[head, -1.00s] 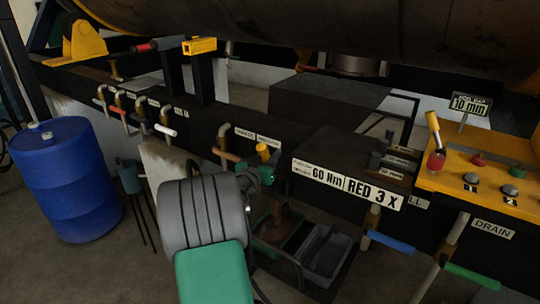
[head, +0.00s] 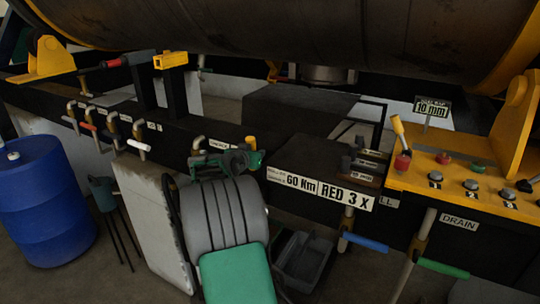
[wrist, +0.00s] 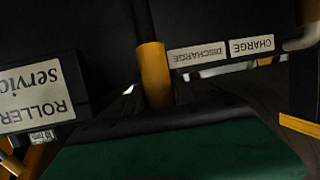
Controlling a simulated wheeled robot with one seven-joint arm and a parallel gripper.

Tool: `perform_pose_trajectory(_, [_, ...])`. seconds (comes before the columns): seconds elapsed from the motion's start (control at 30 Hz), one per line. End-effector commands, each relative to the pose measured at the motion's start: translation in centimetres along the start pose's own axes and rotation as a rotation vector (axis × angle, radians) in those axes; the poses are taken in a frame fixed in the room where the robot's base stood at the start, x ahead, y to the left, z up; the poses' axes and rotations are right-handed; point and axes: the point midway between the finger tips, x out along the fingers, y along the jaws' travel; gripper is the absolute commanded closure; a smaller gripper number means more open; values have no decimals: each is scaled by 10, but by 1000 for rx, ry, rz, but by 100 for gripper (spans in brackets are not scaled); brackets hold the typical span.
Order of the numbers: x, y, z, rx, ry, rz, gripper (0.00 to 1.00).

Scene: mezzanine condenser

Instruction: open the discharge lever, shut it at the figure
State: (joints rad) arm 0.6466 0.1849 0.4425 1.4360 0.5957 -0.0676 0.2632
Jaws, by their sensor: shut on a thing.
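The discharge lever's yellow collar (head: 250,143) shows on the dark beam in the head view, right above my gripper (head: 257,160). The collar (wrist: 152,75) and its dark stem also show in the wrist view, beside the "DISCHARGE" label (wrist: 198,56), which appears upside down there. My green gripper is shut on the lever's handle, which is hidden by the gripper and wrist. How far the lever is turned cannot be told. The "CHARGE" label (wrist: 252,45) is next to the discharge one. The charge lever's pipe (head: 199,145) stands just left, partly covered by my wrist.
Signs read "60 Nm" and "RED 3 X" (head: 330,190) and "10 mm" (head: 431,108). A yellow button panel (head: 450,178) and blue (head: 365,242) and green (head: 443,268) handles are at the right. A blue barrel (head: 42,200) stands left. A grey bin (head: 304,258) sits below.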

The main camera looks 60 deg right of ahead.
Motion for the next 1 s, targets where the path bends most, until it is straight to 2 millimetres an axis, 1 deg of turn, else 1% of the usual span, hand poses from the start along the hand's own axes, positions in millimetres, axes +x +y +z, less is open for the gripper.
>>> perform_pose_trajectory(0.03, [0, -1, -3, 2, -1, 0, 100])
perform_pose_trajectory(0.3, [-1, -2, -2, 1, 0, -3, 100])
perform_pose_trajectory(0.33, [-2, -2, -3, 1, 0, -3, 69])
perform_pose_trajectory(0.57, [-3, -3, -2, 0, 0, -3, 50])
perform_pose_trajectory(0.83, [-3, -3, -1, 0, 0, -2, 50])
perform_pose_trajectory(0.93, [-14, -3, -1, 1, 1, -3, 50])
perform_pose_trajectory(1.0, [-27, -4, 0, 2, 3, -5, 50])
